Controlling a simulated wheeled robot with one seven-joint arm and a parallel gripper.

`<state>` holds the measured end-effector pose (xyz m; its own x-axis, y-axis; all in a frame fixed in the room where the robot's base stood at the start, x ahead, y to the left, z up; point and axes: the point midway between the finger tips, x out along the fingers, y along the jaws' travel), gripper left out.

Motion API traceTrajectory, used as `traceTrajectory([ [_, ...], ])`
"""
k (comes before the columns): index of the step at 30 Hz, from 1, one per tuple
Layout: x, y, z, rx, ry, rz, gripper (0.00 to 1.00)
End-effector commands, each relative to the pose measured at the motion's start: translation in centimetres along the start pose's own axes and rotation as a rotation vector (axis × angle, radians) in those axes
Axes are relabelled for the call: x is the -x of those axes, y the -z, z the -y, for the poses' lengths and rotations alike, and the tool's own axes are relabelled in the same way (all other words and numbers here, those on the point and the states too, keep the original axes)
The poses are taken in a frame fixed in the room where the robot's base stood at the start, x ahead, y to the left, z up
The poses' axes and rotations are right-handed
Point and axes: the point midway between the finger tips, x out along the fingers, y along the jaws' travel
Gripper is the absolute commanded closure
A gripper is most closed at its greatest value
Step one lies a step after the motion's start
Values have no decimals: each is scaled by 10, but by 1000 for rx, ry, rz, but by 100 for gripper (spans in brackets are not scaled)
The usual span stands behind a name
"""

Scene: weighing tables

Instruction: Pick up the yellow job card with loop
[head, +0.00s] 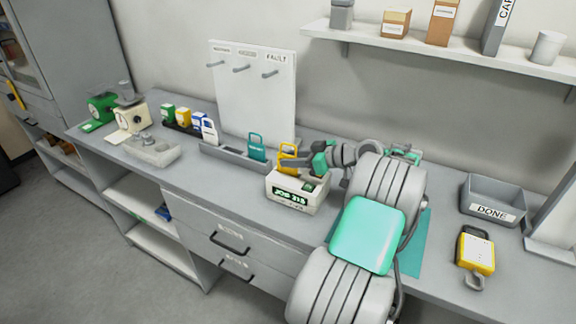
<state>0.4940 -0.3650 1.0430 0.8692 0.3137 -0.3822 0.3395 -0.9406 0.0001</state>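A yellow job card with a loop on top (289,152) stands upright at the right end of the grey card rack (222,155), behind the device with the green "JOB 315" display (293,196). A white card (210,131) and a teal card (257,148), also with loops, stand in the same rack.
A white board with several pegs (252,90) stands behind the rack. Small coloured boxes (183,117) and two scales (131,117) are at left. A grey DONE bin (491,198) and a yellow hooked device (476,252) lie right. A shelf (440,48) hangs above.

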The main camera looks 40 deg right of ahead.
Motion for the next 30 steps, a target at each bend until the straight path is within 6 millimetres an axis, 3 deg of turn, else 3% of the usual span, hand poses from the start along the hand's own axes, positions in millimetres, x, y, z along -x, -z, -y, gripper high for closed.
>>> traceTrajectory([
  [6,-35,0,0,-1,1,1,67],
  [13,-37,-2,-2,-1,-3,1,67],
  [25,-36,-2,-2,-1,-4,1,99],
  [30,-36,-2,-2,-1,-4,1,100],
])
